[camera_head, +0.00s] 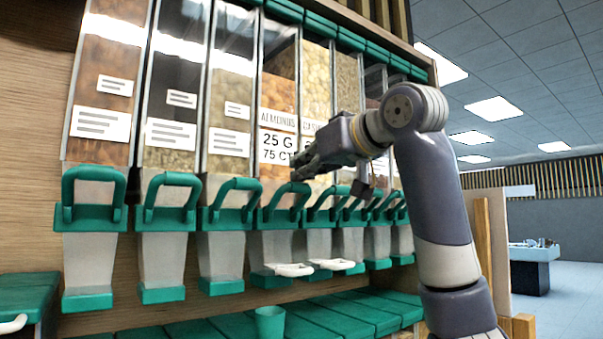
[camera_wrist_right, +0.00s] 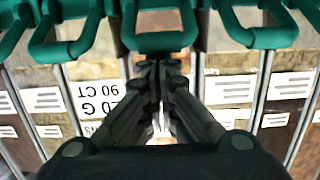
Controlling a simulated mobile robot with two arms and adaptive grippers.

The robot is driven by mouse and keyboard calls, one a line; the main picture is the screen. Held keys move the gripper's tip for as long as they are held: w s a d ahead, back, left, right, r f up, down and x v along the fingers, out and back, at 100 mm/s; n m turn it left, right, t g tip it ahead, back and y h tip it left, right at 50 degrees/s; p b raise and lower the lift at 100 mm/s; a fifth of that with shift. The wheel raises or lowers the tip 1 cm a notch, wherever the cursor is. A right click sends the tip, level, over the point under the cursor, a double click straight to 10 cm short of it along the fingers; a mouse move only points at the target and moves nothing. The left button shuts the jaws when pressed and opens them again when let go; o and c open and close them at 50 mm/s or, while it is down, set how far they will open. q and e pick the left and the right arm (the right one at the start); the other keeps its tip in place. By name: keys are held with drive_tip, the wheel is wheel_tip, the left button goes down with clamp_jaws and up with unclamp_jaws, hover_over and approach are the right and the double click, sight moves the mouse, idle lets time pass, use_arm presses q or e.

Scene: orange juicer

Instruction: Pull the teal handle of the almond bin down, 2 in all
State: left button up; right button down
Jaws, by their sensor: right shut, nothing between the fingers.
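The almond bin (camera_head: 278,115) is a clear dispenser with a label reading almonds, 25 G, 75 CT, in the row on the wall. Its teal handle (camera_head: 287,190) is a loop standing up at the bin's lower front, raised like its neighbours. My right gripper (camera_head: 298,174) is shut and empty, with its tips just above that handle and in front of the bin's lower part. In the right wrist view, the closed fingers (camera_wrist_right: 160,72) are near the middle teal handle (camera_wrist_right: 160,40); contact cannot be told. My left gripper is out of view.
Several similar bins with teal handles flank it closely, such as one to its left (camera_head: 230,195). A teal cup (camera_head: 269,322) stands below the almond bin. White handles (camera_head: 290,270) jut out beneath the row, over teal lids (camera_head: 330,318).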

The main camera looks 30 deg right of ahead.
sight(300, 192)
drive_tip(key=s+f+t+b, duration=0.1)
drive_tip(key=f+t+b, duration=0.1)
drive_tip(key=b, duration=0.3)
drive_tip(key=s+f+t+b, duration=0.1)
drive_tip(key=f+t+b, duration=0.1)
drive_tip(key=b, duration=0.4)
drive_tip(key=s+f+t+y+b, duration=0.1)
drive_tip(key=s+f+t+b, duration=0.1)
drive_tip(key=b, duration=0.3)
drive_tip(key=shift+d+f+t+b, duration=0.25)
drive_tip(key=shift+f+t+b, duration=0.1)
drive_tip(key=shift+t+b, duration=0.05)
use_arm(q)
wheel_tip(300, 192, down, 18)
drive_tip(key=b, duration=0.1)
use_arm(e)
drive_tip(key=shift+s+f, duration=0.1)
drive_tip(key=shift+f, duration=0.3)
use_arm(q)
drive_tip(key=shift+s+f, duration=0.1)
